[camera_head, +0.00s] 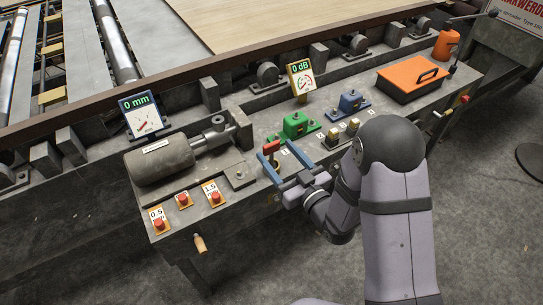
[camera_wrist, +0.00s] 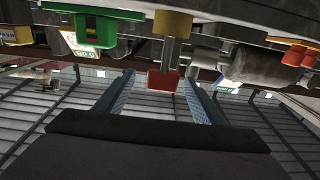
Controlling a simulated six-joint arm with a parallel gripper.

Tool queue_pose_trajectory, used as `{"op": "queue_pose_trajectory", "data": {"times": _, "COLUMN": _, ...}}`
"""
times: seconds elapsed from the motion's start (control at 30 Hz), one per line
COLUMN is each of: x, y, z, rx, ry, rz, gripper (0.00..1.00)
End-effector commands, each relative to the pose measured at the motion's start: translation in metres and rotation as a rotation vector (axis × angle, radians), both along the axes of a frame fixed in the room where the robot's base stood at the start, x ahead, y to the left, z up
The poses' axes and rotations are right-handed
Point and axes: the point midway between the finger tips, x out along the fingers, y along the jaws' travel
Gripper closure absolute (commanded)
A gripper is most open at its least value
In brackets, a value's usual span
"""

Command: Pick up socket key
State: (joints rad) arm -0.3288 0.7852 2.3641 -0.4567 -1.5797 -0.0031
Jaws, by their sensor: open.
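The socket key appears to be the piece with a red block head (camera_head: 271,146) on a grey stem, standing on the bench top. In the wrist view its red head (camera_wrist: 163,82) shows in the gap between my fingers, with the grey stem running to a yellow block (camera_wrist: 172,24). My gripper (camera_head: 276,152) is open, its two blue fingers on either side of the red head. In the wrist view the gripper (camera_wrist: 158,78) shows gaps between the head and both fingers. The key's lower end is partly hidden.
A green block fixture (camera_head: 296,124) and a blue one (camera_head: 350,102) stand close to the right. A grey motor cylinder (camera_head: 160,162) lies to the left, with red push buttons (camera_head: 184,200) in front. An orange-lidded box (camera_head: 412,76) sits at the bench's far right.

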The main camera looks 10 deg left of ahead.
Motion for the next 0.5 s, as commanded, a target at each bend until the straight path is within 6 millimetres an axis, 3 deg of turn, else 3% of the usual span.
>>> {"op": "queue_pose_trajectory", "data": {"times": 0.5, "x": 0.019, "y": 0.024, "z": 0.006, "rx": -0.001, "ry": -0.001, "rz": 0.003, "gripper": 0.38}}
